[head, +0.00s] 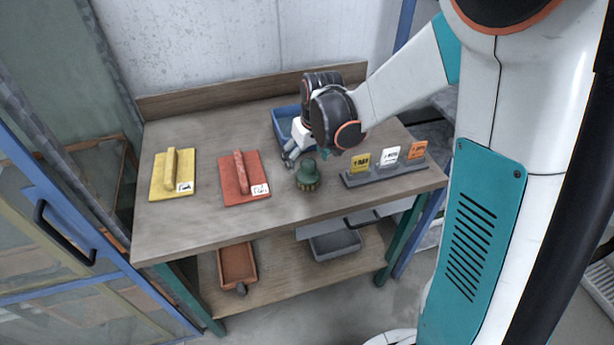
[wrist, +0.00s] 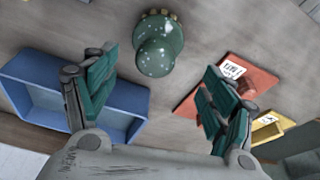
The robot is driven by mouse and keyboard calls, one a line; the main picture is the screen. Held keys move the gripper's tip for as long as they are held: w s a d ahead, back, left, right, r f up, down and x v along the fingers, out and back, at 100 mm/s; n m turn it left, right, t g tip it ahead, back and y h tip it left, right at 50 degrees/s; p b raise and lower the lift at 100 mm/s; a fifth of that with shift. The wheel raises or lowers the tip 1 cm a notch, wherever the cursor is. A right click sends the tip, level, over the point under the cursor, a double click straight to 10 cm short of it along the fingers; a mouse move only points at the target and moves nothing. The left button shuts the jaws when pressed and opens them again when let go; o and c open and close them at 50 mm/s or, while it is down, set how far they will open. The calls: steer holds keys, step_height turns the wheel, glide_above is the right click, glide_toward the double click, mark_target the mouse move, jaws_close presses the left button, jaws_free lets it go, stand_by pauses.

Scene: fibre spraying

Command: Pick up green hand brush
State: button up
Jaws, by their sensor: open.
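The green hand brush (head: 307,174) stands upright on the wooden table, bristles down, in the head view. It has a rounded green knob handle and pale bristles round its base. In the wrist view the brush (wrist: 158,45) lies ahead of the fingers, between their lines and nearer the left finger. My gripper (head: 299,158) is just behind and left of the brush in the head view. My gripper (wrist: 158,85) is open, with its two fingers wide apart and nothing between them.
A blue bin (head: 283,118) stands behind my gripper. A red float (head: 228,190) and a yellow float (head: 160,185) lie to the left. A grey holder (head: 385,173) with yellow, white and orange cards is right of the brush. The table front is clear.

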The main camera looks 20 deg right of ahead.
mark_target(306, 171)
steer(key=b+x, duration=0.1)
steer(key=x, duration=0.4)
steer(key=d+b+x, duration=0.1)
steer(key=x, duration=0.1)
steer(key=shift+s+f+b, duration=0.15)
steer(key=shift+f+b, duration=0.05)
steer(key=shift+b, duration=0.15)
steer(key=shift+r, duration=0.1)
steer(key=c, duration=1.3)
steer(key=shift+o, duration=0.2)
step_height(306, 171, up, 20)
steer(key=p, duration=0.6)
steer(key=shift+o, duration=1.2)
